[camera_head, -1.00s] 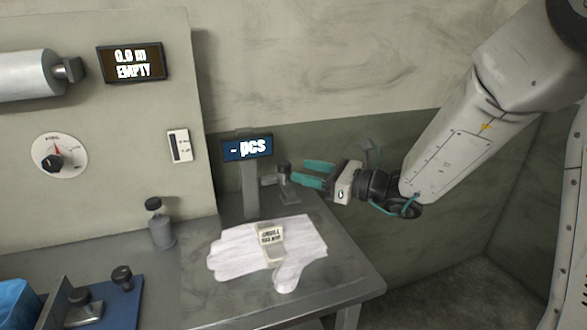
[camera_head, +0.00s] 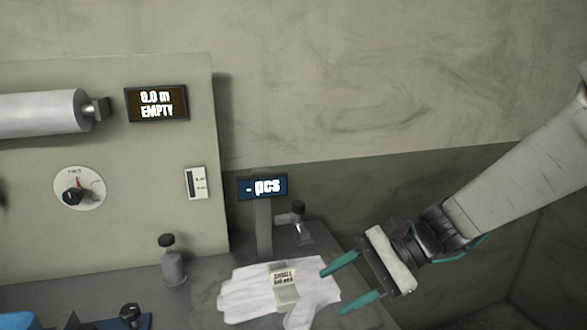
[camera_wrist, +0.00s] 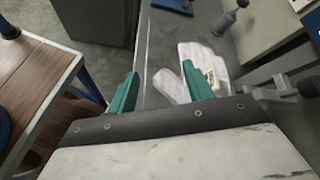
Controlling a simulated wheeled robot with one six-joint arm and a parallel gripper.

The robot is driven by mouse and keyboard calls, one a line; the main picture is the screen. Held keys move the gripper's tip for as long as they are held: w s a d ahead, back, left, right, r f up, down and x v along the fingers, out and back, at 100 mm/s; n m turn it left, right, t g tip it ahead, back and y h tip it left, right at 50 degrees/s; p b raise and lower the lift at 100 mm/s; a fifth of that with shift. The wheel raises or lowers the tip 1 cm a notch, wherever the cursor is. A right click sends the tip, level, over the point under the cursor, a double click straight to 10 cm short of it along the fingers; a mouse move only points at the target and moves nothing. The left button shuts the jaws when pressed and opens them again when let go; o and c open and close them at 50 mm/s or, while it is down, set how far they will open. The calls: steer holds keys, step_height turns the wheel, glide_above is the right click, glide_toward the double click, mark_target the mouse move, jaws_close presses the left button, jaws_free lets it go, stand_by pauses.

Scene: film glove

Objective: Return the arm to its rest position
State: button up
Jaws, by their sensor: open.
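My gripper (camera_head: 352,284) has two teal fingers held apart with nothing between them. In the head view it is at the right of the bench, just right of the glove and seemingly above the bench's right end. A white glove (camera_head: 245,291) with a printed label (camera_head: 283,281) lies flat on the bench. In the wrist view my gripper (camera_wrist: 162,92) shows its fingers spread, and the glove (camera_wrist: 195,62) lies beyond them, partly hidden by the right finger.
A counter display (camera_head: 262,187) reading "- pcs" stands behind the glove, beside a small dark-knobbed post (camera_head: 299,222). A grey bottle-like weight (camera_head: 174,265) stands left. The panel display (camera_head: 157,103) reads "0.0 m EMPTY". A wooden-topped cart (camera_wrist: 45,85) shows left in the wrist view.

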steer(key=s+d+r+n+t+h, duration=0.1)
steer(key=s+d+r+n+h, duration=0.1)
steer(key=s+d+n+h, duration=0.3)
steer(key=s+d+r+n+t+h, duration=0.2)
steer(key=s+d+n+h, duration=0.3)
steer(key=s+d, duration=0.4)
steer(key=d+r+h, duration=0.1)
steer(key=d, duration=0.2)
steer(key=shift+s+d+h, duration=0.15)
steer(key=shift+d+h, duration=0.25)
